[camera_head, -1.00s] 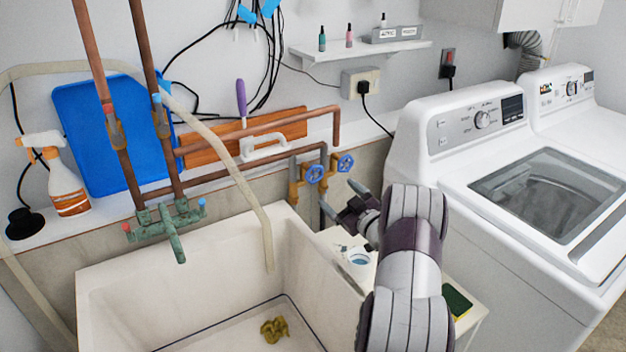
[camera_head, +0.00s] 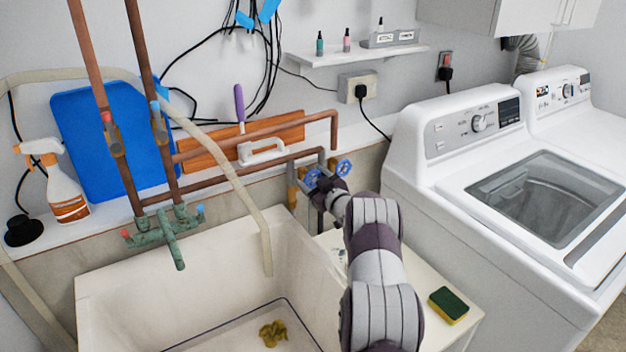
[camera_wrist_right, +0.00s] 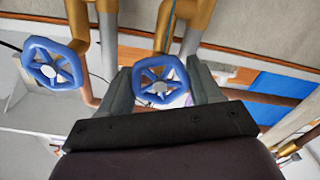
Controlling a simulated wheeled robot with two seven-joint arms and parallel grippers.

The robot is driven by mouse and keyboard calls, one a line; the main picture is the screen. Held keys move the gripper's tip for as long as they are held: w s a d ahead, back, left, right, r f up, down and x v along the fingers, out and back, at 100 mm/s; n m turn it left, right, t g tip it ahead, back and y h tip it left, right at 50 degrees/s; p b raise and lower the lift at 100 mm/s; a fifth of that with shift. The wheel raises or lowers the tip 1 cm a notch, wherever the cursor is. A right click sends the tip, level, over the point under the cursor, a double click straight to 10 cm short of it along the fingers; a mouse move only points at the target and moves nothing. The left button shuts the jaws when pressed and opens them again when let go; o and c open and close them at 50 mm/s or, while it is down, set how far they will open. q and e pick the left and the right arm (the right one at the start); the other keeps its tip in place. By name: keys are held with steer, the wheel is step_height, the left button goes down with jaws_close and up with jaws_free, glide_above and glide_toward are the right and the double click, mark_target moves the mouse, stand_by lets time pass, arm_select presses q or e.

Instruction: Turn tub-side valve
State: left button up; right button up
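Two blue valve handwheels sit on brass fittings on the wall pipes, right behind the tub (camera_head: 185,262). The tub-side valve (camera_head: 311,178) is the left one in the head view, and the other valve (camera_head: 344,168) is to its right. My right gripper (camera_head: 322,187) is at the tub-side valve, partly covering it. In the right wrist view the scene looks turned over; the tub-side wheel (camera_wrist_right: 160,82) appears between the two spread fingers of my right gripper (camera_wrist_right: 162,88), with the other wheel (camera_wrist_right: 52,63) outside at left. Contact cannot be told. My left gripper is out of view.
Copper pipes (camera_head: 255,135) run along the wall above the tub, and a beige hose (camera_head: 240,190) hangs into it. A washer (camera_head: 460,180) stands at right. A green and yellow sponge (camera_head: 448,304) lies on the ledge beside the tub.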

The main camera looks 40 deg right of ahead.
steer(key=c, duration=0.4)
steer(key=shift+c, duration=0.2)
steer(key=shift+m, duration=0.3)
steer(key=m, duration=0.4)
steer(key=shift+m+p, duration=0.3)
steer(key=m+p, duration=0.1)
steer(key=m, duration=0.4)
steer(key=m+p, duration=0.1)
steer(key=m, duration=0.5)
steer(key=shift+m, duration=0.3)
steer(key=m+p, duration=0.1)
steer(key=m, duration=0.4)
steer(key=shift+f, duration=0.1)
